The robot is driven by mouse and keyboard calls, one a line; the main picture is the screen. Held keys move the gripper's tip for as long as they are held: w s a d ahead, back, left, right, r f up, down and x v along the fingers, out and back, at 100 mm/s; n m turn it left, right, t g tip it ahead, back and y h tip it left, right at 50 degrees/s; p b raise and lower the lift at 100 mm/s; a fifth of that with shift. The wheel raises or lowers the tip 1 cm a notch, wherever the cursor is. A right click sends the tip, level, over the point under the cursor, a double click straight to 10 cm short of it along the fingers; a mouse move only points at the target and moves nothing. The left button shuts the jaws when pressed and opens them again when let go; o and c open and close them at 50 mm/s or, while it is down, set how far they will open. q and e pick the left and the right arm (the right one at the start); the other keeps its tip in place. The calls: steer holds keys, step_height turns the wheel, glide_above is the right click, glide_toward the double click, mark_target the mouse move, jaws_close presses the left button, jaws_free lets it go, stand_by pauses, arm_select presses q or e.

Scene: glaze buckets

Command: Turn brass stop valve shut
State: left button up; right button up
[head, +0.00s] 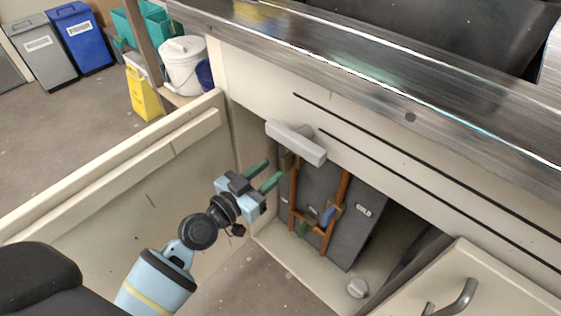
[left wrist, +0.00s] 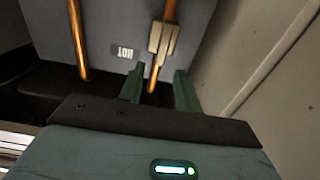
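Copper pipes (head: 341,190) with brass fittings run in front of a dark grey panel inside the open cabinet. One brass fitting (head: 338,210) has a blue handle (head: 327,216) beside it; a small green part (head: 302,230) is lower left. My left gripper (head: 269,173) is at the cabinet opening, left of the pipes, with its green fingers apart and empty. In the left wrist view a brass valve body (left wrist: 162,42) on a copper pipe (left wrist: 170,10) stands beyond the open fingers (left wrist: 158,88). Its handle cannot be made out there. My right gripper is not in view.
A grey block-like bar (head: 296,142) sticks out above the opening. An open door panel (head: 130,170) is on the left, another door with a handle (head: 466,297) at lower right. A metal counter edge (head: 400,85) runs above. A small round knob (head: 357,288) is on the cabinet floor.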

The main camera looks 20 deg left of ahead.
mark_target(282, 161)
arm_select(q)
steer(key=shift+x, duration=2.3)
jaws_close()
